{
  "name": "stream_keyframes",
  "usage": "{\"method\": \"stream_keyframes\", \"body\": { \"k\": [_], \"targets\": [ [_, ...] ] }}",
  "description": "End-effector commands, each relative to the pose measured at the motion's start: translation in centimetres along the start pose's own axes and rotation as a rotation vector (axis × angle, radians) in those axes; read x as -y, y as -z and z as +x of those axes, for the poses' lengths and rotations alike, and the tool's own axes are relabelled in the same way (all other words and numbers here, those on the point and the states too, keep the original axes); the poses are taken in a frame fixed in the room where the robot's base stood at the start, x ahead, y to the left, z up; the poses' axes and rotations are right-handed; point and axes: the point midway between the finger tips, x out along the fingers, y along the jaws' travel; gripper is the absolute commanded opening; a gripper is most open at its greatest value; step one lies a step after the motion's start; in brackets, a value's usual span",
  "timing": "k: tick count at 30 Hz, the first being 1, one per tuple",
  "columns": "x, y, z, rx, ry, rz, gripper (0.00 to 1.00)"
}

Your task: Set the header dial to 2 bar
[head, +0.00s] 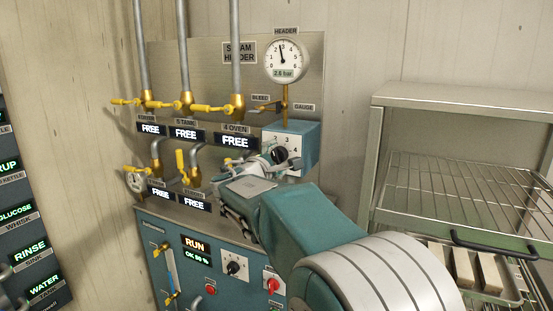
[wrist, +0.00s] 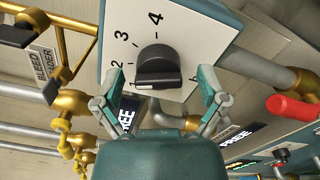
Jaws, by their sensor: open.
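The header dial is a black knob (wrist: 158,68) on a white plate (wrist: 190,40) marked 2, 3 and 4 on the front of a teal box (head: 305,145). The knob's grip bar lies nearly level in the wrist view, with a white mark at its lower left, near or just below the 2. My gripper (wrist: 155,80) is open, one finger on each side of the knob; I cannot tell whether either touches it. In the head view my gripper (head: 268,162) partly covers the dial. The header gauge (head: 286,60) above shows 2.6 bar on its display.
Brass bleed and gauge piping (head: 285,98) rises above the box. Yellow-handled valves (head: 236,105) and FREE displays (head: 236,142) stand to the left. A red handle (wrist: 292,108) is near on the right in the wrist view. A wire rack (head: 460,190) stands at right.

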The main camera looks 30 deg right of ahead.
Motion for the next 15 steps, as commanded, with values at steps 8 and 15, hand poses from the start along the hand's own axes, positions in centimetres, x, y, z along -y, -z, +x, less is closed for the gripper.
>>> {"method": "stream_keyframes", "body": {
  "k": [8,15],
  "targets": [
    [-0.1,0.1,-1.9,-0.003,-0.003,0.001,0.92],
    [-0.1,0.2,-6.9,-0.004,-0.003,0.001,0.92]
  ]
}}
